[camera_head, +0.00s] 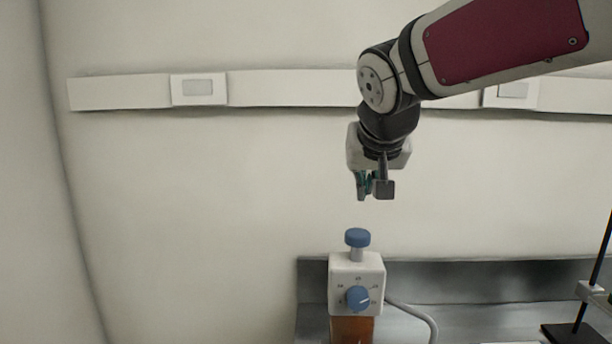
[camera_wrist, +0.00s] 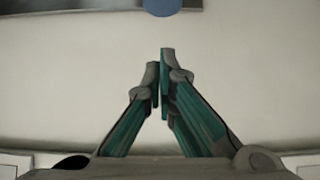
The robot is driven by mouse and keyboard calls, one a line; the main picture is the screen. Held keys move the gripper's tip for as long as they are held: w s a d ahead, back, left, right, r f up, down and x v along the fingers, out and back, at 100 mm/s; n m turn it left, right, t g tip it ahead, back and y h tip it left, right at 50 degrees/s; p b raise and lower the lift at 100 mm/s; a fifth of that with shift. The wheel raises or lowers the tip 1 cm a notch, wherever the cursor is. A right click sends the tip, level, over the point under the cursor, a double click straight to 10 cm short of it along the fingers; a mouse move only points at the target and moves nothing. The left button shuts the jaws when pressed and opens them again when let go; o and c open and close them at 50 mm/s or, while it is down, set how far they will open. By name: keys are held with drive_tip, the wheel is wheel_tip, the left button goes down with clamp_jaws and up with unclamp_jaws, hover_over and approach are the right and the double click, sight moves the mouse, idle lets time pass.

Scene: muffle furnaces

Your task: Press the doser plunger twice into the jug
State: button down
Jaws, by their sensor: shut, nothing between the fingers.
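The doser (camera_head: 341,270) is a white box with a blue dial on its front, standing upright on a brown bottle (camera_head: 352,331). Its plunger (camera_head: 357,238) has a blue cap on a pale stem and stands raised above the box. In the wrist view a blue round shape, which looks like the plunger cap (camera_wrist: 162,7), is cut off by the top edge. My gripper (camera_head: 372,197) points down, shut and empty, above the plunger and slightly to its right, with a visible gap. The wrist view shows its fingertips (camera_wrist: 160,60) together. I cannot make out the jug.
A grey bench with a raised back edge (camera_head: 470,272) runs along the wall. A curved grey tube (camera_head: 424,316) leaves the doser to the right. A stand with a dark rod (camera_head: 598,255) is at the far right. A white wall rail (camera_head: 290,88) passes behind my arm.

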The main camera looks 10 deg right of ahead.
sight(361, 235)
drive_tip(key=x, duration=0.5)
drive_tip(key=shift+f, duration=0.2)
wheel_tip(361, 235, down, 2)
drive_tip(key=shift+s+f, duration=0.1)
drive_tip(key=shift+s, duration=0.05)
drive_tip(key=shift+f, duration=0.65)
wheel_tip(361, 235, down, 3)
drive_tip(key=b, duration=0.3)
drive_tip(key=shift+f, duration=0.45)
